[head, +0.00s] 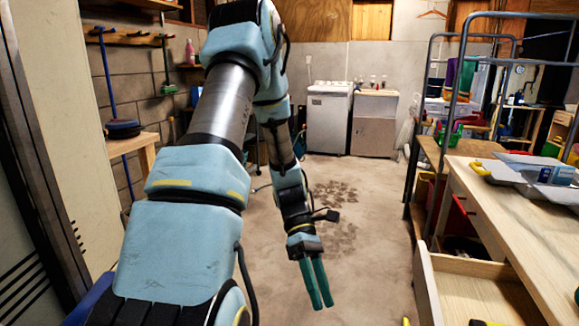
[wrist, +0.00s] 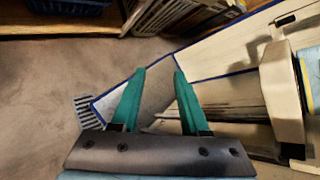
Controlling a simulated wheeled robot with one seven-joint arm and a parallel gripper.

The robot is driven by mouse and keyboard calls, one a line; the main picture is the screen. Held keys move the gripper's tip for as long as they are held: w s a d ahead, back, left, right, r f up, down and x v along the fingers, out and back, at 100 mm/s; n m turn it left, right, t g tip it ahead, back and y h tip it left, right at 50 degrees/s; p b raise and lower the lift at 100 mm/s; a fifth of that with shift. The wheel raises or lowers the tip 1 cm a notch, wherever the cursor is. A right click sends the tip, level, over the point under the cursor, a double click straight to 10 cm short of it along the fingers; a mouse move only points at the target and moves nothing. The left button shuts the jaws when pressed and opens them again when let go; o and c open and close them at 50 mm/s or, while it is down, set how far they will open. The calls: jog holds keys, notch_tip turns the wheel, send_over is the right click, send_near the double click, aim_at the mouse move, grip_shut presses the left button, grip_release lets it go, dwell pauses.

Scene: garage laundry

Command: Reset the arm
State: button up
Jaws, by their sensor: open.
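My light blue arm reaches forward from the left of the head view, with its forearm hanging down near the middle. My gripper (head: 320,304) has green fingers and points down over the bare concrete floor. In the wrist view my gripper (wrist: 154,72) shows its two fingers apart, with nothing held between them. The fingers touch nothing that I can see.
An open wooden drawer (head: 475,290) juts out below a workbench (head: 515,208) at the right. A metal-framed shelf stands behind it. A white washer (head: 328,118) and a cabinet (head: 373,125) stand at the back wall. The middle floor (head: 375,215) is clear.

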jog(key=w+a+r+m+t+y+p, duration=0.1)
jog(key=w+a+r+m+t, duration=0.2)
jog(key=a+r+m+t, duration=0.3)
jog(key=w+a+r+m+t+y+p, duration=0.2)
jog(key=a+r+m+t, duration=0.3)
jog(key=a+r+m, duration=0.2)
jog(key=shift+w+r+m+t, duration=0.15)
jog(key=shift+w+m+t, duration=0.15)
jog(key=shift+w+t, duration=0.1)
